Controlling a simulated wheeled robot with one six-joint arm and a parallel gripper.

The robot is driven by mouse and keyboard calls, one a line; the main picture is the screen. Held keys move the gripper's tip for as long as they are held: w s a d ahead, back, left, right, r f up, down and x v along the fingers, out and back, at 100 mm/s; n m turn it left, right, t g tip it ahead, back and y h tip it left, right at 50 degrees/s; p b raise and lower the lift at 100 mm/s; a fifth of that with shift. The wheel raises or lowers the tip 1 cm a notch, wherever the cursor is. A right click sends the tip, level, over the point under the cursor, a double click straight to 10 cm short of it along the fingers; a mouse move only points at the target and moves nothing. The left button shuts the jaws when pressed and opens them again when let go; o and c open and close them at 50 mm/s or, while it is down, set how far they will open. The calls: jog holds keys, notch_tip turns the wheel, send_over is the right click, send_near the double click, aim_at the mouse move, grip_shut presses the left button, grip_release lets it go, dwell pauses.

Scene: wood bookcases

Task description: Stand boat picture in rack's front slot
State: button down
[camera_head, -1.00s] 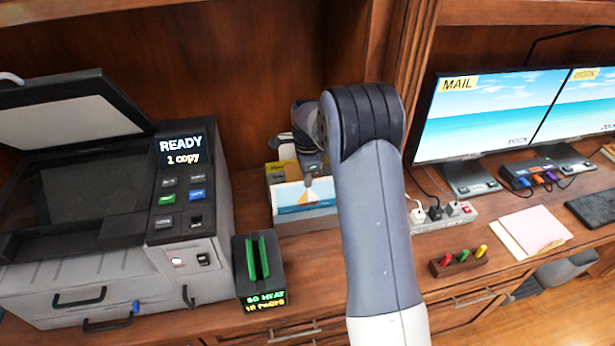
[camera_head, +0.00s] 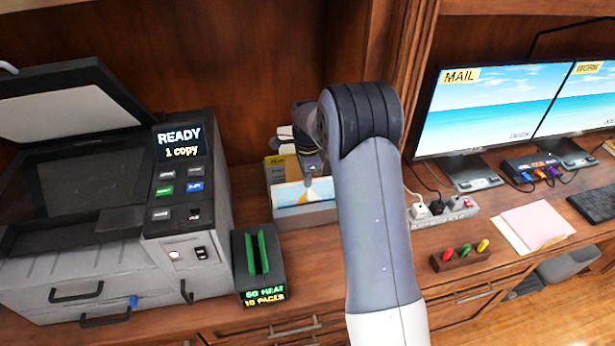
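The boat picture (camera_head: 290,196), a small card with blue, white and an orange-tan sail shape, stands nearly upright at the front of the grey rack (camera_head: 305,217). Its right part is hidden behind my arm. My gripper (camera_head: 312,172) is just above and behind the picture's top edge, pointing down. Its fingers are too small and covered to show whether they are open, shut or touching the picture. A yellow item (camera_head: 276,166) stands farther back in the rack.
A copier (camera_head: 185,230) with its lid raised stands at left. A black stand with green strips (camera_head: 257,265) sits between copier and rack. At right are a power strip (camera_head: 445,210), a peg block (camera_head: 461,257), papers (camera_head: 532,226) and two monitors (camera_head: 490,110).

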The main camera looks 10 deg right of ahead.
jog(key=shift+f, duration=0.3)
jog(key=c, duration=2.1)
grip_release()
jog(key=o, duration=0.5)
notch_tip(320, 180, up, 11)
jog(key=b, duration=0.1)
jog(key=shift+f, duration=0.1)
notch_tip(320, 180, down, 11)
jog(key=shift+r+p, duration=0.1)
jog(key=shift+p, duration=0.35)
jog(key=shift+r, duration=0.45)
jog(key=shift+p, duration=0.3)
